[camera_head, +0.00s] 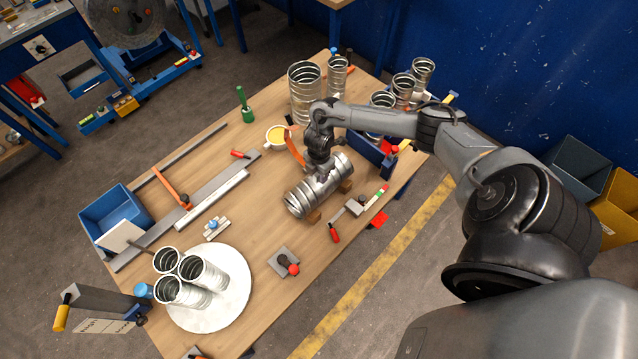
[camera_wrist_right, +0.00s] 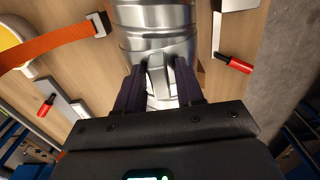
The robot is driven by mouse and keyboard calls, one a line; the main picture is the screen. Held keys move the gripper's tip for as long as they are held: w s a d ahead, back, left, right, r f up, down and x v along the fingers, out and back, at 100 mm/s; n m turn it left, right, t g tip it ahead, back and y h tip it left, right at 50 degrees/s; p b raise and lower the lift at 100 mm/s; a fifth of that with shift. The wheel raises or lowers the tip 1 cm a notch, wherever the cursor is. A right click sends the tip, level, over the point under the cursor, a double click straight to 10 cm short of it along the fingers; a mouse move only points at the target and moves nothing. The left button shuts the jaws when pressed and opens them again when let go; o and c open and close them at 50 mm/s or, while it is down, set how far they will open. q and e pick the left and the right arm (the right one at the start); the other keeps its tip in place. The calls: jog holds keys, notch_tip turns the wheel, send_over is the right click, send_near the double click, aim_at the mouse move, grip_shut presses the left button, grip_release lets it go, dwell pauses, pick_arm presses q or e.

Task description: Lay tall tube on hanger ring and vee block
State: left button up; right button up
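A silver ribbed spiral tube (camera_head: 301,200) lies on its side on small wooden blocks (camera_head: 313,217) on the table; which of these is the vee block I cannot tell. It also fills the top middle of the right wrist view (camera_wrist_right: 155,30). My right gripper (camera_head: 323,174) points down at the tube's middle. Its two dark fingers (camera_wrist_right: 158,82) are apart with a grey piece between them, and I cannot tell whether they grip it. A tall wide tube (camera_head: 304,92) stands upright at the back. An orange strap (camera_head: 295,148) sits beside the lying tube. My left gripper is not in view.
Several short tubes (camera_head: 205,275) stand on a round white plate (camera_head: 235,312) at front left. Other tubes (camera_head: 403,87) stand at the back right. A yellow-filled cup (camera_head: 276,136), a green stand (camera_head: 246,106) and a red-knobbed block (camera_head: 285,263) are nearby. A blue bin (camera_head: 113,215) is left.

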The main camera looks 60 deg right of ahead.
grip_shut()
jog(key=shift+s+d+f, duration=0.1)
jog(key=shift+f, duration=0.05)
dwell(0.9)
